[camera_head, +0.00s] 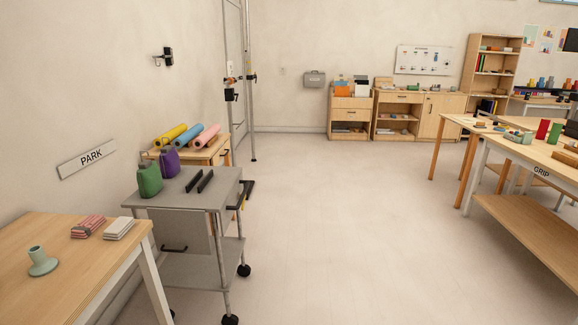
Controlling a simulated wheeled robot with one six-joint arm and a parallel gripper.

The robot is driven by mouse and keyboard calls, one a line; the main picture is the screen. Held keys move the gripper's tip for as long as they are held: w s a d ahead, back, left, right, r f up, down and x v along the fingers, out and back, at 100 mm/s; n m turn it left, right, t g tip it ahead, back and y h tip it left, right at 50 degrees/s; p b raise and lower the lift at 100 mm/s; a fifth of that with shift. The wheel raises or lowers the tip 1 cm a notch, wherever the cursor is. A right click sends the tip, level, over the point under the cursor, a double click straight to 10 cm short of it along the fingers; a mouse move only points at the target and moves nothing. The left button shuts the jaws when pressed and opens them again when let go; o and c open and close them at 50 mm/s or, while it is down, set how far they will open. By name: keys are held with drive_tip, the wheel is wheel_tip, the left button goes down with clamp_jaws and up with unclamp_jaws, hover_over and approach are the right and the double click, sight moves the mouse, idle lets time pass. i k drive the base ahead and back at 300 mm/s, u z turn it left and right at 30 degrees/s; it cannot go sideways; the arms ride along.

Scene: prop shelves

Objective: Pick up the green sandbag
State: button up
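Two short black bars (199,182) lie side by side on the cart top, to the right of the green one. My gripper is not in view.
A wooden table (75,265) in the left foreground holds a pale green stand (41,262) and two folded stacks. Worktables (530,235) are at right. The middle floor is clear.

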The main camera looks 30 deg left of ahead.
sight(149, 179)
drive_tip(key=u, duration=0.15)
drive_tip(key=i, duration=1.9)
drive_tip(key=u, duration=1.4)
drive_tip(key=i, duration=1.25)
drive_tip(key=u, duration=1.05)
drive_tip(key=i, duration=0.7)
drive_tip(key=u, duration=0.05)
